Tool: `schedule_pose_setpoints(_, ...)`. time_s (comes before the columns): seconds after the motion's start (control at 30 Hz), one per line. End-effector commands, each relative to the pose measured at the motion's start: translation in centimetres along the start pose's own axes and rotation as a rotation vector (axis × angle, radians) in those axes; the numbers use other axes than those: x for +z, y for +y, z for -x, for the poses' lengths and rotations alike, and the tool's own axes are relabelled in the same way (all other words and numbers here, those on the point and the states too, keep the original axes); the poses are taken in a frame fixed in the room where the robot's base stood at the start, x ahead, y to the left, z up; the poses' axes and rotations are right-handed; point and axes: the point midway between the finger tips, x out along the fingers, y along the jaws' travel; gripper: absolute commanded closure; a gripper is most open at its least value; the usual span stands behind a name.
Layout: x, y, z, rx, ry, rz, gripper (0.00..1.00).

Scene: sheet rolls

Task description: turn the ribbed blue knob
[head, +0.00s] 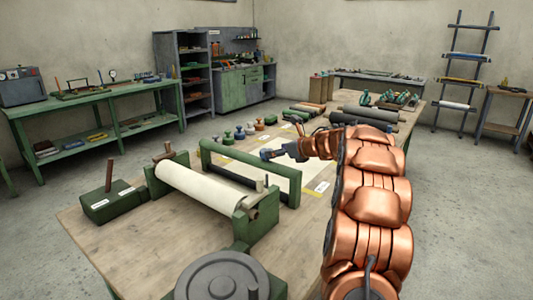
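A row of small knobs stands on the wooden table beyond the green frame. One of them is a blue knob (239,132); its ribs are too small to make out. My copper-coloured arm reaches in from the right, and my gripper (270,154) is low over the table, in front of and to the right of that row. A dark bluish shape shows at the gripper's tip; I cannot tell whether it is the fingers or a thing between them. The gripper appears apart from the blue knob in the row.
A green frame (254,174) and a green-ended roller with a white sheet roll (205,188) stand left of my arm. A grey round wheel (222,279) is at the front. Dark rolls (363,123) lie behind my arm. Bare tabletop (130,250) shows at the front left.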

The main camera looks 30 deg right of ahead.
Motion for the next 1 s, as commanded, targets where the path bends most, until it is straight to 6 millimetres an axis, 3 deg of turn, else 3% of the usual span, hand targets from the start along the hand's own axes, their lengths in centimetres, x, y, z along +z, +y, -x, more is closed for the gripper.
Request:
schedule_pose_setpoints(0.4, 0.2, 0.1, -5.1, 0.001, -0.001, -0.001, 0.21)
schedule_pose_setpoints(0.83, 0.1, 0.0, -5.8, -0.002, -0.002, -0.002, 0.21)
schedule_pose_setpoints(1.0, 0.1, 0.0, -5.8, -0.002, -0.001, -0.002, 0.37)
